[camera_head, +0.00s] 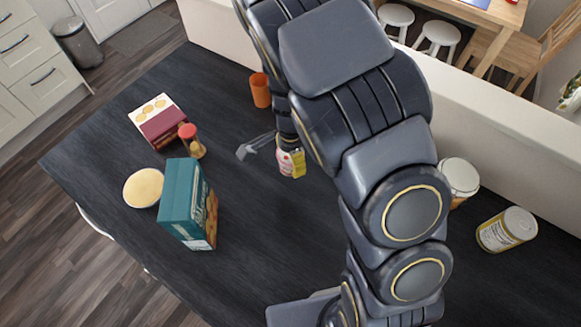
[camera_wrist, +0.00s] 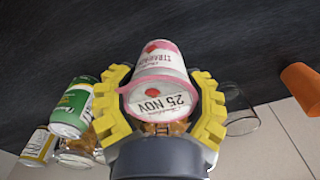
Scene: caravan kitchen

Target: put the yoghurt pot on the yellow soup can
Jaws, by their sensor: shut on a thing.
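The yoghurt pot (camera_wrist: 162,62) is white and pink with a strawberry print and a date on its lid. It also shows in the head view (camera_head: 284,164), below my arm near the middle of the table. My gripper (camera_wrist: 160,100) has yellow pads closed on both sides of the pot. The pot seems held above the dark table; its exact height is unclear. A can with a yellow and white label (camera_head: 507,229), seemingly the yellow soup can, stands upright at the right, apart from my gripper. It seems to show at the wrist view's lower left (camera_wrist: 38,146).
A green can (camera_wrist: 72,106) shows in the wrist view. A white-lidded jar (camera_head: 460,177) stands near the yellow can. An orange cup (camera_head: 260,90), clear-grey object (camera_head: 252,146), teal box (camera_head: 184,205), red-capped shaker (camera_head: 191,140), cream-topped bowl (camera_head: 143,188) and small box (camera_head: 157,120) lie left.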

